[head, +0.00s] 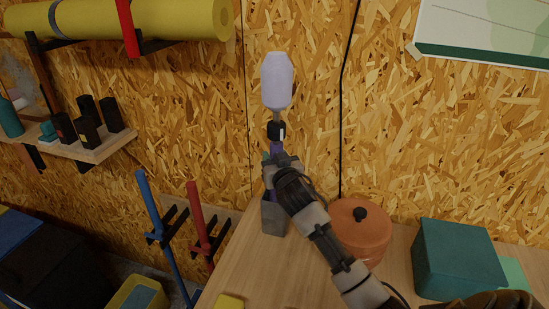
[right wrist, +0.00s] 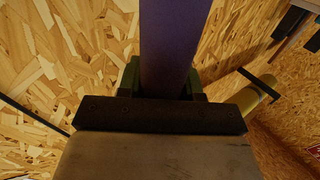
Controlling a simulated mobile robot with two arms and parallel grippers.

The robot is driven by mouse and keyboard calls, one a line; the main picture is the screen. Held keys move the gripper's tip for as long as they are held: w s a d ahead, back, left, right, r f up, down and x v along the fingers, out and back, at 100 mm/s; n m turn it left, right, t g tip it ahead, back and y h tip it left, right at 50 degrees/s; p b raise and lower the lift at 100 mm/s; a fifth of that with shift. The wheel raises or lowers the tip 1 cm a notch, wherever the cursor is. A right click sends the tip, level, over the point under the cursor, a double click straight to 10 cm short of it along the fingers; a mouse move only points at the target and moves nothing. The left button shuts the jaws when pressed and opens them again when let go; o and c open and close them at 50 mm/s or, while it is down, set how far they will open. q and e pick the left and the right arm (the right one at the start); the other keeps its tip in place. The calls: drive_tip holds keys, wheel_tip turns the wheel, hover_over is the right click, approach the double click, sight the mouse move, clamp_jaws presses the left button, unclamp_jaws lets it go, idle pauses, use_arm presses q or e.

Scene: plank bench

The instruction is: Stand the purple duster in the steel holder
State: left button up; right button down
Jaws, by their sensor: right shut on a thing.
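The purple duster (head: 277,82) is upright in the head view, with its pale lavender head on top and its purple handle below a black collar. My right gripper (head: 277,163) is shut on the handle. In the right wrist view the purple handle (right wrist: 172,45) runs between the green fingers of my right gripper (right wrist: 163,82). The grey steel holder (head: 274,219) stands on the bench directly below the gripper in the picture. My gripper and arm partly hide the handle's lower end, so I cannot tell whether it is inside the holder. My left gripper is not in view.
An orange lidded pot (head: 362,238) stands right of the holder, partly behind my right arm. A teal box (head: 455,258) is farther right. A black cable (head: 341,110) hangs on the chipboard wall. Blue and red clamps (head: 196,215) are left of the bench.

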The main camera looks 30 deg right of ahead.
drive_tip(key=c, duration=0.7)
unclamp_jaws()
drive_tip(key=shift+c, duration=0.2)
drive_tip(key=shift+r, duration=0.1)
drive_tip(key=p+v, duration=0.3)
drive_tip(key=v, duration=0.9)
drive_tip(key=shift+s, duration=0.1)
